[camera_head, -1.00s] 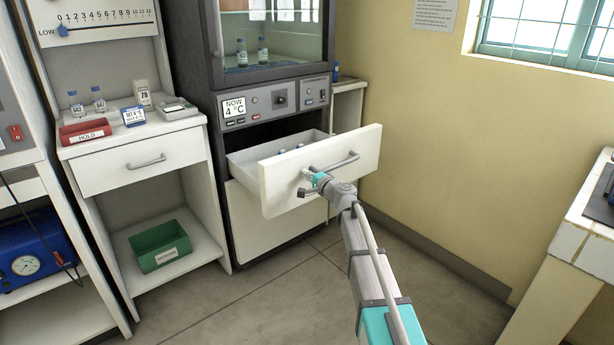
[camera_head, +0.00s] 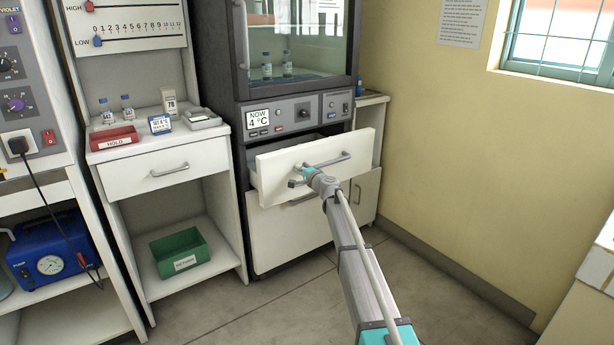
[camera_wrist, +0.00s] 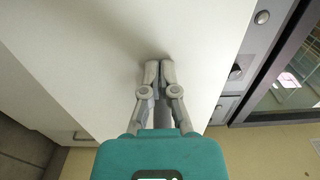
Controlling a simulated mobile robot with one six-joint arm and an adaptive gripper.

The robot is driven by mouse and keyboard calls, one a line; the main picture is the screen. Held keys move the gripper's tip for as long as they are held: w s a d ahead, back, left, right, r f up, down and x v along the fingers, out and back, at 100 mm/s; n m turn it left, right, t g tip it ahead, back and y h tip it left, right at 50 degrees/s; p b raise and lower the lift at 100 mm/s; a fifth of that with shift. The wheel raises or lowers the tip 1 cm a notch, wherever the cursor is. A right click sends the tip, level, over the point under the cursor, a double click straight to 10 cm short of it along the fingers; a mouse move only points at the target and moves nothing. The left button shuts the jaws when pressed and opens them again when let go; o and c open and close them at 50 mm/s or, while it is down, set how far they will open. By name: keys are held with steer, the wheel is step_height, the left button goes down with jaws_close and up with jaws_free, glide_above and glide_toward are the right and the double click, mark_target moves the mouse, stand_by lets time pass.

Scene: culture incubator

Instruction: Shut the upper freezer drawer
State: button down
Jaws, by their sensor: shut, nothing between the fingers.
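The upper freezer drawer (camera_head: 262,178) has a white front with a grey bar handle (camera_head: 338,160) and stands a little way out of the dark cabinet. Its interior shows only as a narrow strip behind the front. My gripper (camera_head: 302,176) is at the drawer front, at the left end of the handle. In the wrist view my gripper (camera_wrist: 159,66) has its fingertips together with nothing between them, up against the white drawer front (camera_wrist: 80,60). Exact contact is hard to tell. The lower drawer (camera_head: 290,235) below is closed.
A control panel (camera_head: 290,114) reading 4 °C and a glass-door chamber (camera_head: 300,60) with bottles are above. To the left, a white side bench (camera_head: 150,165) holds a red tray (camera_head: 113,138), with a green bin (camera_head: 180,253) on its lower shelf. The floor in front is open.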

steer(key=x, duration=1.4)
steer(key=shift+w+a, duration=0.2)
steer(key=shift+w, duration=0.05)
steer(key=v, duration=1.5)
